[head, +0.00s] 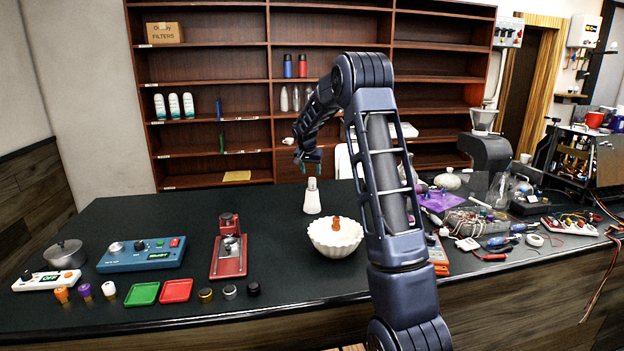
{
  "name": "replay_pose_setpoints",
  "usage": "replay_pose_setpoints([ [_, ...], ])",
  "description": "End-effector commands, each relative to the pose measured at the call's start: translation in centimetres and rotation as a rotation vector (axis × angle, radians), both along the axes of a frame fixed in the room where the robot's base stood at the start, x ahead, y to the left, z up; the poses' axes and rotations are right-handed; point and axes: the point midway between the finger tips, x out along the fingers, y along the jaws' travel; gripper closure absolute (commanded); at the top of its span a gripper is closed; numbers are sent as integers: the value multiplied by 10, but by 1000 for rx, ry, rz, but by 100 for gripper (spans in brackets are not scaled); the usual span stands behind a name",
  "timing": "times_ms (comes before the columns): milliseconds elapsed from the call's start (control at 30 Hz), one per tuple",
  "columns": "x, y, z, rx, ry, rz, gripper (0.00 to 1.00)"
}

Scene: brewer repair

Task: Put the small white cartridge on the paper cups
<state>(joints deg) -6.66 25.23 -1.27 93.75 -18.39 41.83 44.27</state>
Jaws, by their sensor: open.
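The small white cartridge (108,289) stands near the front left of the dark table, at the right end of a row with an orange cartridge (62,294) and a purple one (85,291). The paper cups (335,240) are a white, fluted, bowl-shaped piece near the middle of the table. A small orange-brown object (335,224) shows in their opening. My gripper (308,168) is open and empty, pointing down above a white bottle (312,198) behind the cups. It is far from the white cartridge.
A white switch box (47,281), a blue control box (142,254), and a red device (229,256) stand on the left. Green (142,293) and red (176,290) trays and several round caps lie along the front. The right side is crowded with tools. The back left is clear.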

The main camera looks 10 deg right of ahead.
Motion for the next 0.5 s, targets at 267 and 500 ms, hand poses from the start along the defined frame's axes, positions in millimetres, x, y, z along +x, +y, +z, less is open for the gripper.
replay_pose_setpoints([
  [267, -14, 8, 35, 0, -1, 0, 48],
  [500, -29, 6, 52, 2, 1, 7, 48],
])
